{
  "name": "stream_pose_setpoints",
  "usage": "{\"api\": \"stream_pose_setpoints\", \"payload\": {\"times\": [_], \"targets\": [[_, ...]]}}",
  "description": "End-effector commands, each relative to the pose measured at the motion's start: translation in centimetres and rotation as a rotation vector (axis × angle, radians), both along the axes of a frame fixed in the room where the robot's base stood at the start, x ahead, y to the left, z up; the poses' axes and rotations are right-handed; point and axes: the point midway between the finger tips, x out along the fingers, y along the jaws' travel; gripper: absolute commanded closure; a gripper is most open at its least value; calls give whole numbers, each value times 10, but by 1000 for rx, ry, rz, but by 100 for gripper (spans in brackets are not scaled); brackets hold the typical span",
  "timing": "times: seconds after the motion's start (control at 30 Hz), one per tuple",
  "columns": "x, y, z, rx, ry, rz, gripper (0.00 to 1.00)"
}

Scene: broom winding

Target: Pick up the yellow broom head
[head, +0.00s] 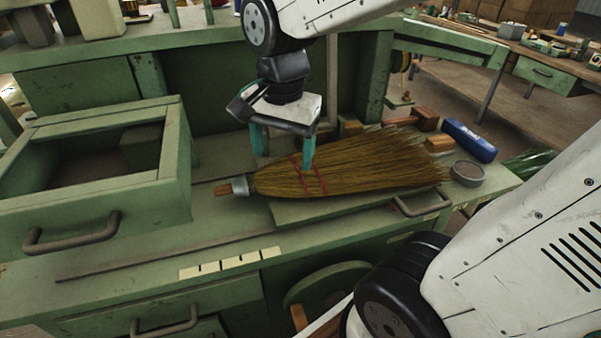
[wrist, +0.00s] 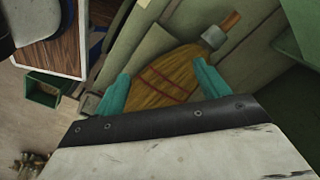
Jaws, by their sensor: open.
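The yellow broom head (head: 350,165) lies flat on the green bench, its wide bristle end to the right and its metal collar and short wooden stub (head: 232,188) to the left. Red stitching crosses it near the narrow end. My gripper (head: 282,158) points down over the narrow part of the broom head, with its teal fingers apart. In the wrist view the broom head (wrist: 172,76) shows between the two open fingers (wrist: 160,88), with the stub at upper right. I cannot tell whether the fingers touch it. The wide bristle end is hidden in the wrist view.
A green open drawer box (head: 100,175) stands to the left. A blue case (head: 468,140), a round tin (head: 467,173) and wooden blocks (head: 438,144) lie near the bristle end. A bench handle (head: 420,205) is at the front edge. A raised shelf (head: 180,46) runs behind.

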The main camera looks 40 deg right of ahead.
Motion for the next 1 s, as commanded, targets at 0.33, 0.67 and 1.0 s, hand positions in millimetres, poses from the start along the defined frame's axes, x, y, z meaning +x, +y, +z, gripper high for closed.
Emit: {"api": "stream_pose_setpoints", "payload": {"times": [0.33,0.67,1.0], "targets": [[94,24,-53,26,50,-859,26],[113,30,-83,27,57,-1068,26],[114,33,-129,27,57,-1066,26]]}}
